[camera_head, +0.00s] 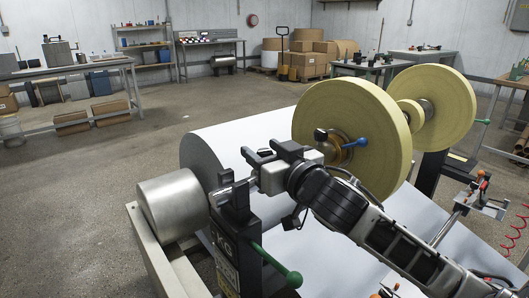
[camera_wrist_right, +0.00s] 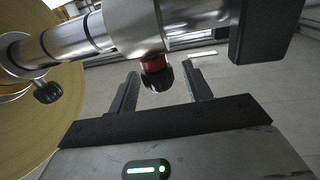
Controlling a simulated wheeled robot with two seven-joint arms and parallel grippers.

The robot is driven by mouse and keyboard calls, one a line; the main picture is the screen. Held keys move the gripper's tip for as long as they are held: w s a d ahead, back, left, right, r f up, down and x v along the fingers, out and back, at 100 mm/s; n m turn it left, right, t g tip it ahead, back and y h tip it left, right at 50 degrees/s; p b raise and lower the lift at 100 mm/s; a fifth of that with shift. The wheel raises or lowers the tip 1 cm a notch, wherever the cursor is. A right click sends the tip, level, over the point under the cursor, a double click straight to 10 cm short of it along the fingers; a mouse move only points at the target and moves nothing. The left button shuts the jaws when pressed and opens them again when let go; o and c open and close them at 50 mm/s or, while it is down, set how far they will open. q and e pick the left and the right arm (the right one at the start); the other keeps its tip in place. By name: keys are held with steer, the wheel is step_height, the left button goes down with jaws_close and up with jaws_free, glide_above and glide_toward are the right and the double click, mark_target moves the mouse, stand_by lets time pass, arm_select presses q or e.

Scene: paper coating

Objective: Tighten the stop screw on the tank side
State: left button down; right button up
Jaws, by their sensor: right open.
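In the right wrist view, a black ribbed knob with a red collar (camera_wrist_right: 156,76) hangs below a metal block (camera_wrist_right: 135,25) on a shaft. It looks like the stop screw. My right gripper (camera_wrist_right: 161,72) is open, with one finger on each side of the knob as seen here; I cannot tell whether they touch it. In the head view, my right gripper (camera_head: 262,168) is beside the black stand (camera_head: 238,235) at the left end of the white roll. The screw is not clear there. My left gripper is not in view.
A silver cylinder (camera_head: 172,205) lies left of the stand. A green-ended lever (camera_head: 280,268) sticks out in front of it. A large yellow roll (camera_head: 345,115) stands close behind my right arm. A second black knob (camera_wrist_right: 47,92) sits on the shaft in the wrist view.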

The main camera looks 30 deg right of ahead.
steer(key=shift+w, duration=0.1)
steer(key=c, duration=1)
steer(key=shift+o, duration=0.3)
